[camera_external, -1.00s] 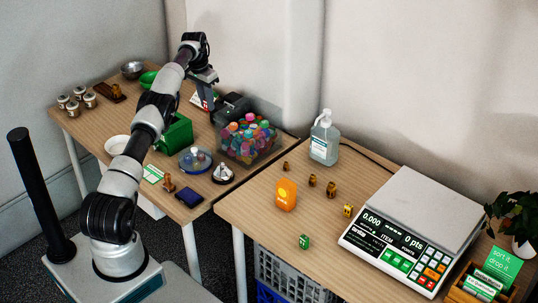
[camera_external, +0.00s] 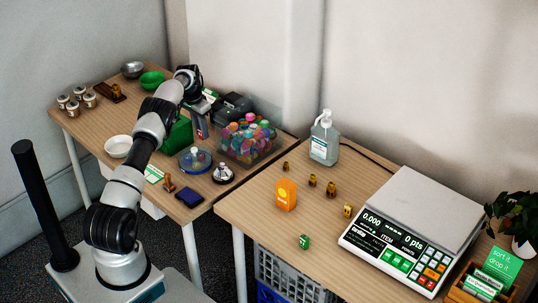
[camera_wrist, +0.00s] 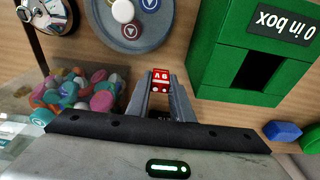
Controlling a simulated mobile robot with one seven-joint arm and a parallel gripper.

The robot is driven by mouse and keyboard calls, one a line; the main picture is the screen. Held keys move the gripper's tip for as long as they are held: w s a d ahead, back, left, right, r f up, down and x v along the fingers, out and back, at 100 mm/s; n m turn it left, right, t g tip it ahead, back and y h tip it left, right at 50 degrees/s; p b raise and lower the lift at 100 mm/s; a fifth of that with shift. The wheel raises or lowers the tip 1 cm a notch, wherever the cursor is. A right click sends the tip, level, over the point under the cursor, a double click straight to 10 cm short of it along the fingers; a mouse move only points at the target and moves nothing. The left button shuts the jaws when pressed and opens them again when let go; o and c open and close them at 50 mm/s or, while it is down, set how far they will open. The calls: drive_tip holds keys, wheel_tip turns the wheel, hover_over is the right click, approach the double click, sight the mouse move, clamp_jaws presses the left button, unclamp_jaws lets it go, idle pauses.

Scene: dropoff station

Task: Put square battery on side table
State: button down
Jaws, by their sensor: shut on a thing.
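My gripper (camera_wrist: 162,88) is shut on a small red block with white lettering, the square battery (camera_wrist: 162,77), seen between the fingertips in the wrist view. In the external view my gripper (camera_external: 202,130) is low over the left table (camera_external: 105,125), between the green box and the bin of coloured pieces. The battery is too small to make out there. I cannot tell whether it touches the tabletop.
A green box (camera_wrist: 225,65) labelled "0 in box" and a clear bin of coloured pieces (camera_external: 248,140) flank my gripper. A blue round dish (camera_external: 195,160) is close by. The right table (camera_external: 260,205) bears a scale (camera_external: 415,230), an orange pack (camera_external: 286,195) and a pump bottle (camera_external: 324,140).

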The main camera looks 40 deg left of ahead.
drive_tip(key=shift+f, duration=1.75)
drive_tip(key=shift+f, duration=0.1)
drive_tip(key=shift+f+b, duration=0.15)
drive_tip(key=shift+b, duration=0.2)
drive_tip(key=c, duration=1.6)
unclamp_jaws()
drive_tip(key=shift+o, duration=0.2)
